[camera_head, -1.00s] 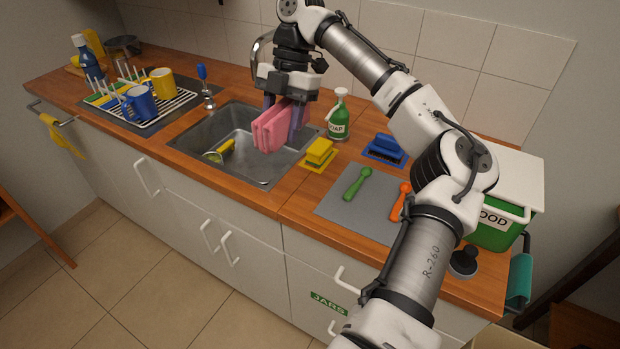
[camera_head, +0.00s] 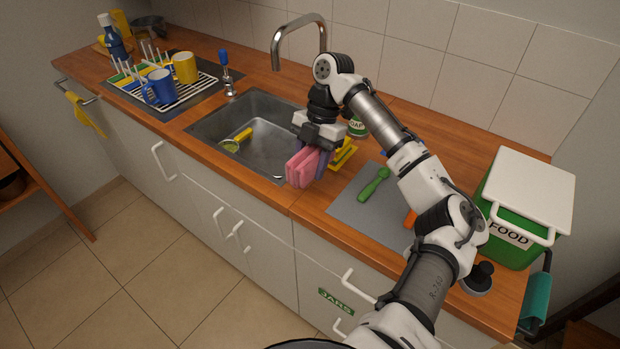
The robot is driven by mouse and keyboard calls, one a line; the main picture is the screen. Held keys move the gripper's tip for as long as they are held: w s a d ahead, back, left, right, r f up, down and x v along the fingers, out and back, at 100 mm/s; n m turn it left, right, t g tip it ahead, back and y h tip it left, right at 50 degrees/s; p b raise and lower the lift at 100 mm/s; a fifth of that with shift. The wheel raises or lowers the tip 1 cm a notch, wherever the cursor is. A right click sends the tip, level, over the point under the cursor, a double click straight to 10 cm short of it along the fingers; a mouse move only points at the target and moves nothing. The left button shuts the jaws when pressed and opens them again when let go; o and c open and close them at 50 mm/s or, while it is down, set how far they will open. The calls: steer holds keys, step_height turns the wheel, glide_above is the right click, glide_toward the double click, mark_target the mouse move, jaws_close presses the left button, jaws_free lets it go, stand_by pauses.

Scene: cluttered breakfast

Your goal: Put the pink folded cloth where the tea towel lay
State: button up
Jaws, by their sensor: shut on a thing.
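My gripper (camera_head: 316,158) is shut on the pink folded cloth (camera_head: 302,170). The cloth hangs upright below the gripper, at the right front corner of the sink, near the counter's front edge. From this view I cannot tell how high above the counter it is. No cloth is plainly marked as the tea towel. A yellow cloth (camera_head: 84,114) hangs on the rail at the counter's left end, and a teal cloth (camera_head: 536,298) hangs on the rail at the right end.
The metal sink (camera_head: 205,127) holds a yellow brush (camera_head: 238,138). A yellow sponge (camera_head: 343,153) and the soap bottle (camera_head: 358,127) are partly hidden behind my gripper. A green spoon (camera_head: 374,184) lies on the grey mat (camera_head: 352,212). The green food bin (camera_head: 512,245) stands at right.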

mark_target(310, 191)
steer(key=shift+f, duration=3)
steer(key=o, duration=1)
steer(key=shift+f, duration=0.1)
steer(key=b+v, duration=0.1)
steer(key=v, duration=1.1)
steer(key=shift+s, duration=0.1)
